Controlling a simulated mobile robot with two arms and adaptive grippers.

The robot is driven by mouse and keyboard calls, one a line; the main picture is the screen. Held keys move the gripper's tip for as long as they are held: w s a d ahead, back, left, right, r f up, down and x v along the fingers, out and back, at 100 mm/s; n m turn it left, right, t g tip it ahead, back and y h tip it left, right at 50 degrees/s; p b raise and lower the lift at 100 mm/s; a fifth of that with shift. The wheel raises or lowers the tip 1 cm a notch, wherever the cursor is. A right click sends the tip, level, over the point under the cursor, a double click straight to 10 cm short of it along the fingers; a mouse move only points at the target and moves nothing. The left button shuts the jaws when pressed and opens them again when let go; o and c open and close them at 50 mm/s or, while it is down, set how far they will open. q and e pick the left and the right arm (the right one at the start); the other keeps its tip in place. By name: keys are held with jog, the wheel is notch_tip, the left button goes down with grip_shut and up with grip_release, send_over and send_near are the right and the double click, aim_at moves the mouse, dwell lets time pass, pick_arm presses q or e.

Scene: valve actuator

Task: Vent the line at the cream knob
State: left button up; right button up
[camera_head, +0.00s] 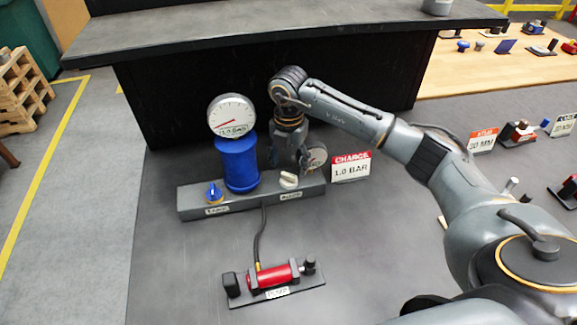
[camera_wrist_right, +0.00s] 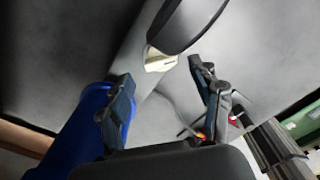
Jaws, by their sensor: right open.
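The cream knob (camera_head: 288,180) sits on the right part of a grey manifold block (camera_head: 262,196), above a small label. It also shows in the right wrist view (camera_wrist_right: 160,62), beyond the fingertips and roughly between their lines. My right gripper (camera_head: 289,164) points down just behind the knob in the head view. Its fingers are apart and empty in the wrist view (camera_wrist_right: 163,92), and it appears clear of the knob. A white dial gauge (camera_head: 231,113) with a red needle tops a blue cylinder (camera_head: 238,165) on the block. My left gripper is not in view.
A blue knob (camera_head: 214,194) is at the block's left end. A black hose (camera_head: 259,238) runs to a red pump (camera_head: 275,276) in front. A sign reading "CHARGE 1.0 BAR" (camera_head: 351,167) stands at the right. A dark shelf (camera_head: 270,30) overhangs behind.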

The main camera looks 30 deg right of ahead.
aim_at(289, 174)
notch_tip(289, 174, down, 2)
jog(key=shift+f, duration=0.1)
jog(key=shift+f+p, duration=0.3)
jog(key=shift+f, duration=0.25)
jog(key=c, duration=1.1)
jog(key=shift+f+n+b, duration=0.15)
jog(key=shift+n+b, duration=1.4)
jog(key=shift+n, duration=0.25)
jog(key=shift+c, duration=0.2)
jog(key=n+b, duration=0.1)
jog(key=n, duration=0.1)
jog(key=shift+n+b, duration=0.3)
jog(key=shift+b, duration=0.1)
jog(key=shift+n+b, duration=0.3)
jog(key=shift+n, duration=0.3)
jog(key=shift+r, duration=0.2)
